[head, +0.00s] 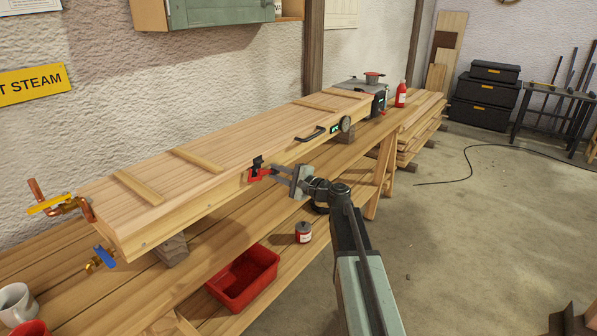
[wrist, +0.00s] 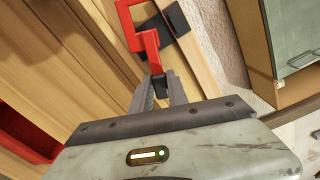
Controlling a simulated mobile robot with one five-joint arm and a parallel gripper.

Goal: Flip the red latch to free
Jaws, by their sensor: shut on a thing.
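The red latch (head: 258,174) is on the front side of the long wooden box (head: 205,165), below a black catch piece (head: 258,161) at the lid's edge. My gripper (head: 275,173) reaches it from the right in the head view. In the wrist view, the red latch (wrist: 146,42) shows as a bent red frame beside the black fitting (wrist: 177,20). My gripper (wrist: 158,90) is shut on the latch's dark lower end, between the fingertips. The fingers partly hide that end.
A dark handle (head: 310,134) and a round gauge (head: 345,124) are on the box front to the right.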

